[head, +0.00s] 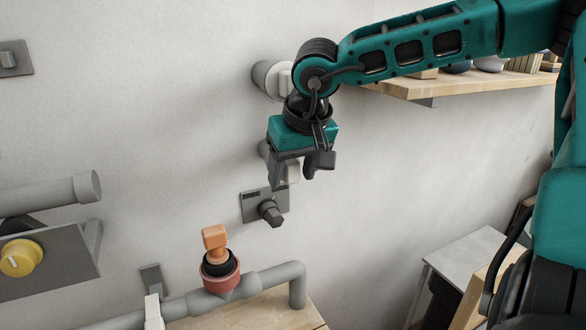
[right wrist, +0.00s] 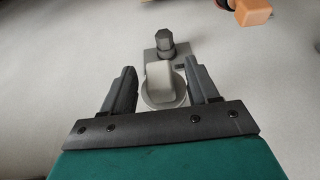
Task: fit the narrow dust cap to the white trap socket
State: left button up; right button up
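A pale grey round cap with a raised flat tab (right wrist: 163,85) shows between my right fingertips in the right wrist view; it may be the narrow dust cap. In the head view its pale tab (head: 293,172) shows partly behind my right gripper (head: 303,172). That gripper points down along the wall and is open, its fingers on either side of the tab, with gaps visible. A wider pale round piece with a tab (head: 268,78) is on the wall higher up, partly hidden by my right wrist. I cannot pick out the white trap socket for certain. My left gripper is out of view.
Below the gripper, a dark hexagonal knob (head: 270,212) sticks out of a wall plate. Lower left, a grey pipe (head: 272,279) carries a red collar (head: 221,282) with an orange-handled plug (head: 215,239). A panel with a yellow knob (head: 20,258) is at left, a wooden shelf (head: 450,84) upper right.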

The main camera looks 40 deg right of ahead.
grip_shut()
dwell(0.7)
